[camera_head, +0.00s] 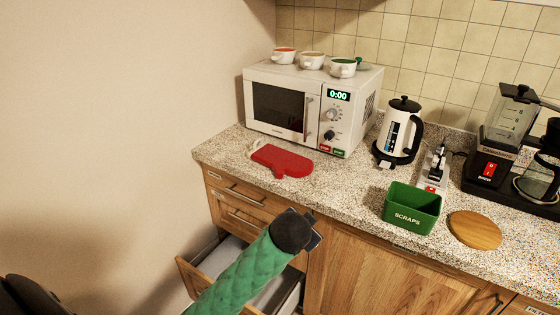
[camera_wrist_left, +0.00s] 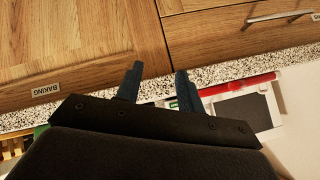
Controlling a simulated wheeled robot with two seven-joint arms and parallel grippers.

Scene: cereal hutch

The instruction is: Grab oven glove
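The red oven glove (camera_head: 282,160) lies flat on the speckled counter in front of the microwave, with a pale loop at its left end. In the left wrist view it shows as a thin red strip (camera_wrist_left: 238,86) beyond the counter edge. My left gripper (camera_head: 316,236) is at the end of the green-sleeved arm, in front of the cabinets and nearer to me than the glove. In the left wrist view its two fingers (camera_wrist_left: 158,88) stand apart with nothing between them. In the head view the fingers are mostly hidden behind the wrist. My right gripper is not in view.
A drawer (camera_head: 192,281) stands open below the counter, behind my arm. The microwave (camera_head: 277,106) carries several cups. Counter around the glove's front is clear.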

